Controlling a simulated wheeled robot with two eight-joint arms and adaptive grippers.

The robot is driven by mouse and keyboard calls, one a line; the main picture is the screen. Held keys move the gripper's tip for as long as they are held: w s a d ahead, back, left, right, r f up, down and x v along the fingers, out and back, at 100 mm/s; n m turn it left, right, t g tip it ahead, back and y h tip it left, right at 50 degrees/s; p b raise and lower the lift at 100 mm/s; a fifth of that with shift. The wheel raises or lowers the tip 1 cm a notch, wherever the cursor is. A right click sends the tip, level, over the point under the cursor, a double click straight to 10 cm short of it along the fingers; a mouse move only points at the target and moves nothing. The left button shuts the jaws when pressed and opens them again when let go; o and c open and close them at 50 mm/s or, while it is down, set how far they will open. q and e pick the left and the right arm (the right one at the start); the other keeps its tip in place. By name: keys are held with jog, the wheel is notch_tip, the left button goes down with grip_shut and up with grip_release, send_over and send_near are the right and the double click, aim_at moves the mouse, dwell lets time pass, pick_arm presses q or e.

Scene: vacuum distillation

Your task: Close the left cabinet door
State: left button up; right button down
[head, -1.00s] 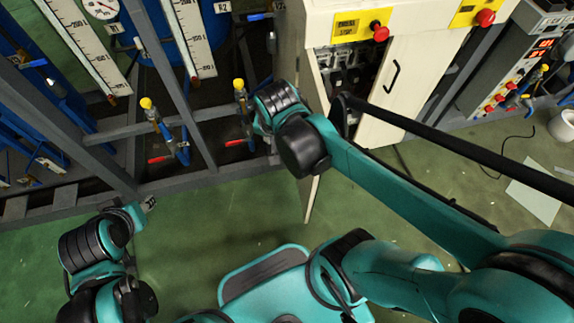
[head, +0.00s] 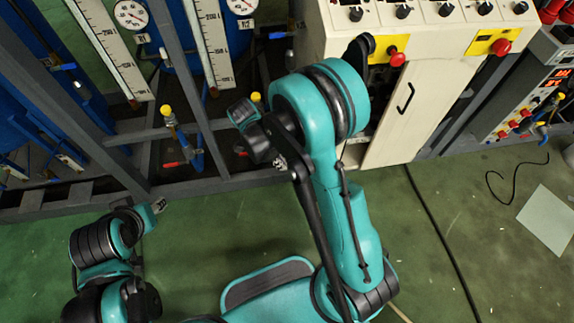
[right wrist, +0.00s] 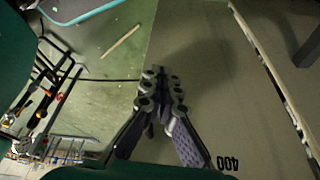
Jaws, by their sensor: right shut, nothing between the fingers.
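The cream cabinet (head: 345,50) stands at the upper middle of the head view. Its right door (head: 400,110) is shut and has a black handle. My right arm covers the left door and its opening in the head view, so its angle is hidden there. In the right wrist view my right gripper (right wrist: 162,78) is shut and empty, in front of a flat grey-beige panel (right wrist: 195,45) that looks like the left door. I cannot tell whether the fingertips touch it. My left gripper (head: 157,206) is over the floor at the left, far from the cabinet; its jaws are too small to judge.
A grey frame (head: 170,130) with valves and scales stands left of the cabinet. Red knobs (head: 397,58) stick out of the cabinet front. A control unit (head: 525,105) stands at the right. A cable and a pale sheet (head: 548,218) lie on the green floor (head: 430,230).

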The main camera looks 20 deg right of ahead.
jog(key=s+d+f+b, duration=0.3)
jog(key=d+f, duration=0.3)
jog(key=f, duration=0.1)
jog(key=shift+s+f+b, duration=0.15)
jog(key=shift+s+b, duration=0.1)
jog(key=shift+b, duration=0.15)
